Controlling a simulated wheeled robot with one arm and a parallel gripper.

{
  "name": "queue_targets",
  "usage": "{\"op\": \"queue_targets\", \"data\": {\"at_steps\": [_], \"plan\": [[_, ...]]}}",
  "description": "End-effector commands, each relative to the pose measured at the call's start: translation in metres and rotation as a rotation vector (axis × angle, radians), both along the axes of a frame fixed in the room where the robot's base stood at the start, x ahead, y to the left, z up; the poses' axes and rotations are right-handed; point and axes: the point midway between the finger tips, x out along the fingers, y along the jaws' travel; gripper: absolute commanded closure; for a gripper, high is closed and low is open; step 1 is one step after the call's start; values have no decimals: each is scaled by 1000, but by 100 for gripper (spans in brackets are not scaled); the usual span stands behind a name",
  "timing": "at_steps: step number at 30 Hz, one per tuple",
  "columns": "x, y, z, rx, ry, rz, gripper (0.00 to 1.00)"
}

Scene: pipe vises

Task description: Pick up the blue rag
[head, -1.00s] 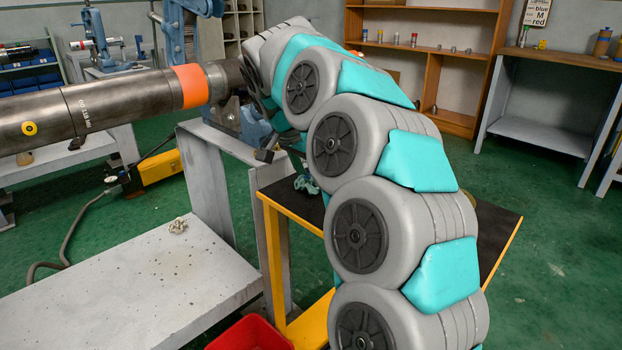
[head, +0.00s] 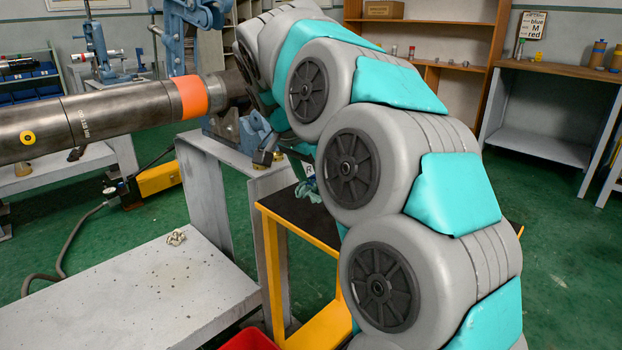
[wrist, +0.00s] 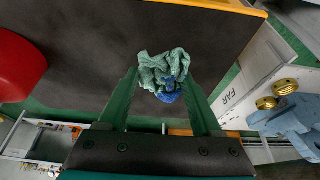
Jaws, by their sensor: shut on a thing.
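The blue rag (wrist: 164,66) is a crumpled blue-green cloth with a darker blue patch on its near side. I cannot tell if that patch is a separate piece. In the wrist view, my gripper (wrist: 162,76) has its two green fingers on either side of the rag, shut on it. In the head view the rag (head: 308,190) shows small over the dark top of a yellow-framed table (head: 290,212), partly behind my arm. My gripper is mostly hidden there. I cannot tell if the rag touches the tabletop.
A steel pipe with an orange band (head: 188,97) sits in a blue vise (head: 240,132) on a grey stand left of the table. A red bin (head: 250,340) is at the front, also in the wrist view (wrist: 15,65). A grey bench (head: 140,290) stands at front left.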

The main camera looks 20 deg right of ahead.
Motion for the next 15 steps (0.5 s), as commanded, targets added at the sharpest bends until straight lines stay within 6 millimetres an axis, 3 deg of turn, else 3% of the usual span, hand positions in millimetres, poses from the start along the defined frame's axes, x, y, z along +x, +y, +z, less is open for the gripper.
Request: {"op": "queue_targets", "data": {"at_steps": [9,15], "plan": [[-60,12,7,-3,-7,-2,93],[-88,20,9,-1,-4,-2,93]]}}
